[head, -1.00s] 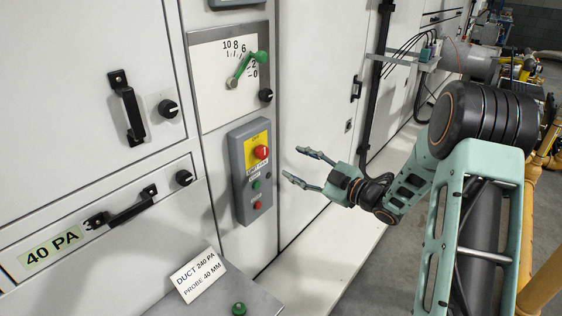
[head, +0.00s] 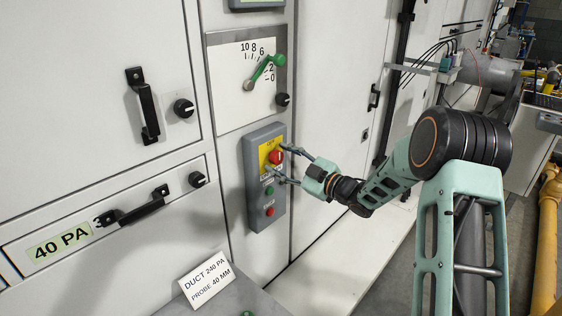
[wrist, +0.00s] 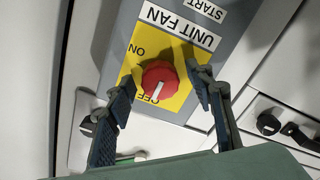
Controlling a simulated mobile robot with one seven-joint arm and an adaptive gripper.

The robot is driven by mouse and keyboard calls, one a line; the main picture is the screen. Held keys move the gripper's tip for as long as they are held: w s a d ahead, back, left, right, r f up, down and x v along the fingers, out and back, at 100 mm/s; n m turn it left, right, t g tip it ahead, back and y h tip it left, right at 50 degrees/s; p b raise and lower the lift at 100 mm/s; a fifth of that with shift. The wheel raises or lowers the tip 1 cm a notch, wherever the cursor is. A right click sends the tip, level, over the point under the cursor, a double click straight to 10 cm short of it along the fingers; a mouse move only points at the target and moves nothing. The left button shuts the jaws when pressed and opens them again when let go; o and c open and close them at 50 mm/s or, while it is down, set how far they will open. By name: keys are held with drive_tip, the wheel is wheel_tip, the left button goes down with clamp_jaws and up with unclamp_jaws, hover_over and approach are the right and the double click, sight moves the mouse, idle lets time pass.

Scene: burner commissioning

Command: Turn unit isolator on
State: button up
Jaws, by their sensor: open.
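The unit isolator is a red rotary knob (head: 276,157) on a yellow plate (head: 265,148) at the top of a grey control box (head: 252,190) on the cabinet. In the wrist view the red knob (wrist: 159,80) shows between my fingers, with a white pointer line towards OFF; ON is printed on the opposite side of the plate. My gripper (head: 279,164) is open, with its fingertips at the box face, one on each side of the knob. Whether a finger touches the knob, I cannot tell. The label UNIT FAN (wrist: 178,26) lies beside the plate.
A green button (head: 269,191) and a red button (head: 270,211) sit below the isolator. Above is a dial plate with a green lever (head: 264,70) and a black knob (head: 283,99). A placard (head: 206,284) stands on a ledge below.

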drive_tip(key=c, duration=1.2)
drive_tip(key=shift+o, duration=0.2)
drive_tip(key=shift+m+p, duration=0.3)
drive_tip(key=shift+m, duration=0.1)
drive_tip(key=m+p, duration=0.2)
drive_tip(key=m, duration=0.1)
drive_tip(key=shift+r+m+p, duration=0.15)
drive_tip(key=shift+m+p, duration=0.15)
drive_tip(key=shift+p, duration=0.1)
drive_tip(key=m+p, duration=0.3)
drive_tip(key=m, duration=0.2)
drive_tip(key=m+p, duration=0.3)
drive_tip(key=m, duration=0.2)
drive_tip(key=shift+s, duration=0.1)
drive_tip(key=shift+m+p, duration=0.65)
drive_tip(key=shift+m, duration=1.15)
drive_tip(key=shift+f, duration=0.2)
